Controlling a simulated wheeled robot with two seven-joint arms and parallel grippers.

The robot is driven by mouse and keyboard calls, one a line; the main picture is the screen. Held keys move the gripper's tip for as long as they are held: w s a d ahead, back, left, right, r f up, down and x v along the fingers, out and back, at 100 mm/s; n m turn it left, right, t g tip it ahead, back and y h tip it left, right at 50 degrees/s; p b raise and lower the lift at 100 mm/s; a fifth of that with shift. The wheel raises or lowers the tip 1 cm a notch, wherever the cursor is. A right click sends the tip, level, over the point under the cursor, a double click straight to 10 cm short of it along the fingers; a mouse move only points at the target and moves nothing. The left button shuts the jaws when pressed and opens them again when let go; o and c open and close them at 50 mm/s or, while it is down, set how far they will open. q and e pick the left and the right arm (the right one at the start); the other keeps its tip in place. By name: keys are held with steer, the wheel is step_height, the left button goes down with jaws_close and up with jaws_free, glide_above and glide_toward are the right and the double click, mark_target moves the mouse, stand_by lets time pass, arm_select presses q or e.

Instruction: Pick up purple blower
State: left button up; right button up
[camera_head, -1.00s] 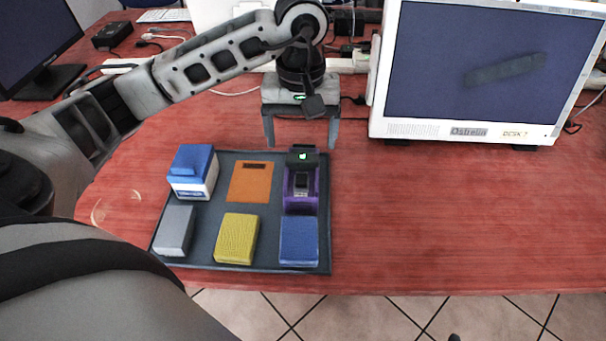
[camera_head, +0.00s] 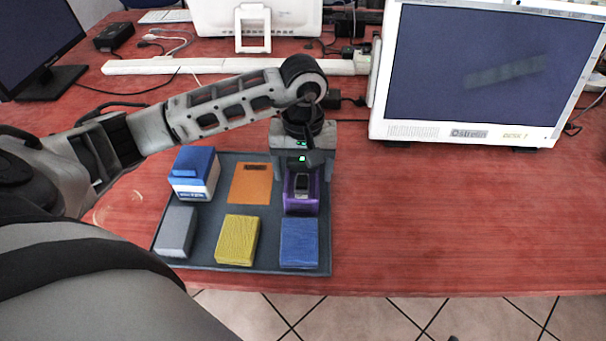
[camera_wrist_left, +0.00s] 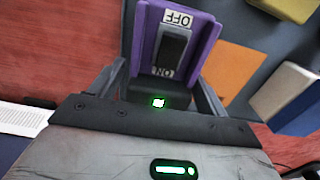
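The purple blower (camera_head: 301,206), with an ON/OFF switch on top, sits in the back right part of the dark tray (camera_head: 222,225). It also shows in the left wrist view (camera_wrist_left: 204,38), with a black end toward my gripper. My left gripper (camera_head: 303,176) is open and low over the blower's back end. In the left wrist view its fingers (camera_wrist_left: 160,78) stand on either side of the black end, with no clear sign of grip. The gripper hides the blower's back part in the head view. My right gripper is not in view.
The tray also holds a blue and white box (camera_head: 194,174), an orange piece (camera_head: 250,184), a grey block (camera_head: 176,231), a yellow block (camera_head: 238,240) and a blue block (camera_head: 299,243). A monitor (camera_head: 470,75) stands behind right. The red table right of the tray is clear.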

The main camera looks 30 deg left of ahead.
arm_select(q)
steer(key=c, duration=1)
steer(key=shift+o, duration=0.2)
steer(key=shift+r, duration=0.2)
steer(key=shift+r, duration=0.25)
step_height(320, 180, up, 3)
steer(key=shift+f+b, duration=0.1)
steer(key=shift+b, duration=0.2)
steer(key=s+d+r, duration=0.1)
steer(key=r, duration=0.1)
steer(key=s+r, duration=0.2)
steer(key=s+d+r, duration=0.1)
steer(key=shift+s+d+r, duration=0.15)
steer(key=shift+d+r, duration=0.2)
steer(key=shift+r, duration=0.05)
steer(key=s+d+r, duration=0.3)
steer(key=s+d, duration=0.1)
steer(key=s, duration=0.3)
steer(key=shift+s+d+r, duration=0.3)
steer(key=shift+s+d, duration=0.05)
